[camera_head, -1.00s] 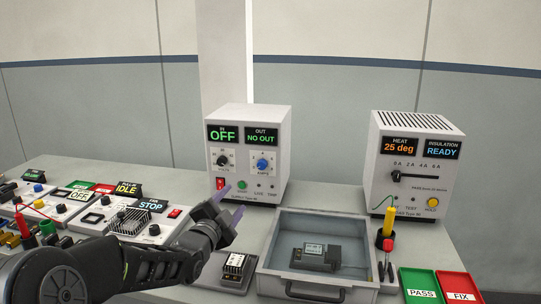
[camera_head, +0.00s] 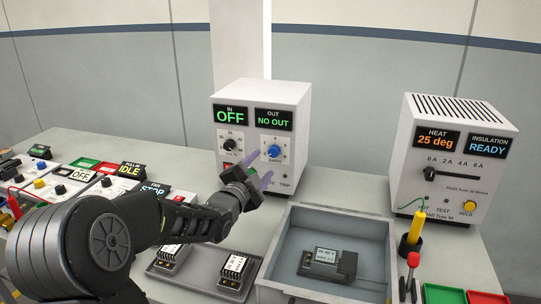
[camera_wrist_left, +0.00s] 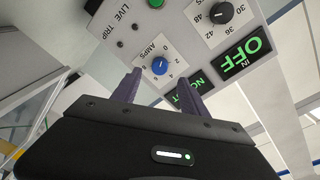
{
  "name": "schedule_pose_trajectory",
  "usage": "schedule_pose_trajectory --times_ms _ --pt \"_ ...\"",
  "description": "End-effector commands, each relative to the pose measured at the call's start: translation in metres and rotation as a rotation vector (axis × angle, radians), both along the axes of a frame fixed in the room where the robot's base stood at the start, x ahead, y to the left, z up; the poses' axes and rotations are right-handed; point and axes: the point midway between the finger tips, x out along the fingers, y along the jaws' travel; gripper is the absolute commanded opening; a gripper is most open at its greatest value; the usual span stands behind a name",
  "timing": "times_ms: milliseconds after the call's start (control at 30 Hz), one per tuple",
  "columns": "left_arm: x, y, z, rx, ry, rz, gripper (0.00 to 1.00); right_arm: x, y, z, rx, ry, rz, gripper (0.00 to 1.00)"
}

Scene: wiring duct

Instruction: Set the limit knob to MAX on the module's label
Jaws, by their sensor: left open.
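The blue AMPS knob (camera_head: 273,151) is on the front of the white IN/OUT supply box (camera_head: 290,90). In the left wrist view the blue knob (camera_wrist_left: 160,66) sits on a white dial plate, just beyond the fingertips. My left gripper (camera_head: 260,168) is open and empty in front of the panel; its purple fingers (camera_wrist_left: 165,78) point at the knob, with no visible contact. A black module with a white label (camera_head: 325,256) lies in the grey bin (camera_head: 378,232); the label print is too small to read. My right gripper is not in view.
A black VOLTS knob (camera_head: 230,144) is beside the blue one. Labelled modules (camera_head: 234,268) stand in a shallow tray left of the bin. The heat and insulation tester (camera_head: 455,150) stands right, with a yellow tool (camera_head: 414,228) before it. Small panels fill the left bench.

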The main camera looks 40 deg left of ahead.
Motion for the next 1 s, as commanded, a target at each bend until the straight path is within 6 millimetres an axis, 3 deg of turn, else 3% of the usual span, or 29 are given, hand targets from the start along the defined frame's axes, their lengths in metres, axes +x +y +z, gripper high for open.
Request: schedule_pose_trajectory --times_ms 300,500,800,1000 --pt "0.045 0.010 0.000 0.003 0.002 -0.002 0.52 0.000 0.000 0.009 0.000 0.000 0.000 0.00" --pt "0.065 0.016 0.001 0.001 0.000 0.000 0.52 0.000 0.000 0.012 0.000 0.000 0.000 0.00" --pt "0.067 0.017 0.000 0.000 -0.001 0.001 0.52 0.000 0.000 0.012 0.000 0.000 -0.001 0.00" --pt "0.067 0.017 0.000 0.000 -0.001 0.000 0.36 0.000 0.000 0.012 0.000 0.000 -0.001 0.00"
